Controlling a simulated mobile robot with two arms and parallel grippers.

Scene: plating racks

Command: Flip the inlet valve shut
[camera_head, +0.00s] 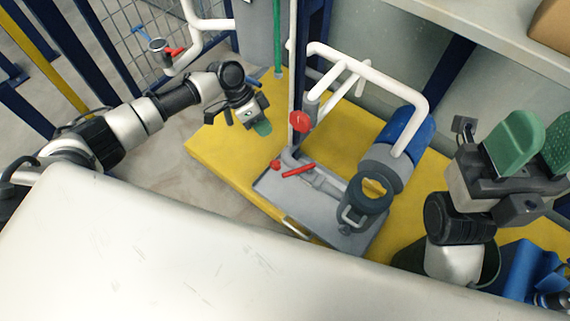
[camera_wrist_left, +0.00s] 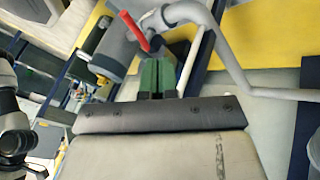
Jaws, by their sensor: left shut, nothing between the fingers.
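A red lever (camera_head: 298,170) sits on a grey pipe valve beside the pump, low on the grey tray (camera_head: 274,191). The lever lies along the pipe, slightly angled to it. A red lever (camera_wrist_left: 135,30) also shows in the left wrist view, beyond the fingertips, on a grey pipe. My left gripper (camera_head: 262,127) is shut and empty, above the yellow base and to the upper left of the lever, apart from it. Its green fingers (camera_wrist_left: 158,76) touch each other. My right gripper (camera_head: 540,148) is open and empty at the right, far from the lever.
A red handwheel (camera_head: 300,120) stands on an upright behind the lever. The blue and grey pump (camera_head: 380,165) and white pipes (camera_head: 375,74) are to its right. Another red handle (camera_head: 173,52) is on the left pipe. A white surface (camera_head: 170,255) fills the front.

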